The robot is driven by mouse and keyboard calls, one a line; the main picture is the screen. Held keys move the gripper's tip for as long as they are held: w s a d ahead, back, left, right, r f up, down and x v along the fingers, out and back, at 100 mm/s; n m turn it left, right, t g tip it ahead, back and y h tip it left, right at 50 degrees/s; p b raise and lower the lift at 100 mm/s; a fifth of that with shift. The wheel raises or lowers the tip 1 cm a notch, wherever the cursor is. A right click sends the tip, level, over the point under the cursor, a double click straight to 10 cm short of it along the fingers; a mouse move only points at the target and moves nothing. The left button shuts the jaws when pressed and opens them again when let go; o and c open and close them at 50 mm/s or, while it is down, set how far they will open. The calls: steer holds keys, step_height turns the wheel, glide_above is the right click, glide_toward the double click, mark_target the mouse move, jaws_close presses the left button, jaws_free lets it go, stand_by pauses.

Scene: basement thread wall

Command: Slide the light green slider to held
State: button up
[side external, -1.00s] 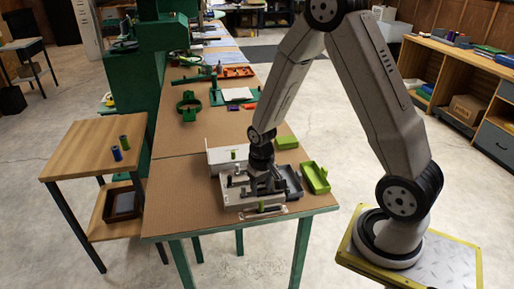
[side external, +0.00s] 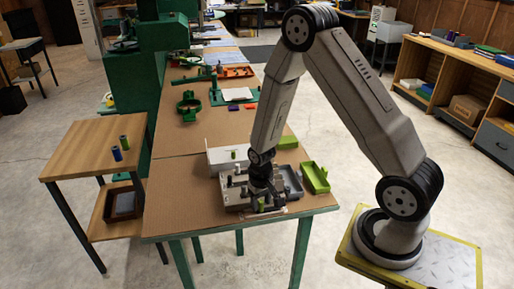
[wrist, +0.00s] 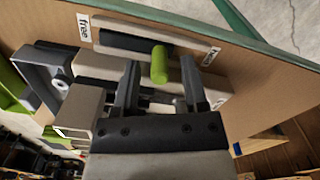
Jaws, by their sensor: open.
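The light green slider (wrist: 160,64) is a short upright round peg on a pale plate with a dark slot, near the table's front edge. The slider also shows in the side view (side external: 262,204). In the wrist view, the word "free" (wrist: 83,27) is at the plate's left end. A small label (wrist: 210,57) at its right end is hard to read. Dark slot shows left of the peg. My gripper (wrist: 160,68) is open, with one finger on each side of the peg. Small gaps show between peg and fingers.
A grey fixture with a white upright panel (side external: 227,158) stands just behind the plate. A light green open tray (side external: 315,178) and a green block (side external: 287,142) lie to the right. The cardboard-brown tabletop (side external: 180,205) is clear on the left.

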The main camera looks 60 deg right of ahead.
jaws_close()
steer(key=shift+w+a, duration=1.05)
steer(key=shift+o, duration=0.2)
jaws_free()
steer(key=shift+r, duration=3)
steer(key=shift+r, duration=0.1)
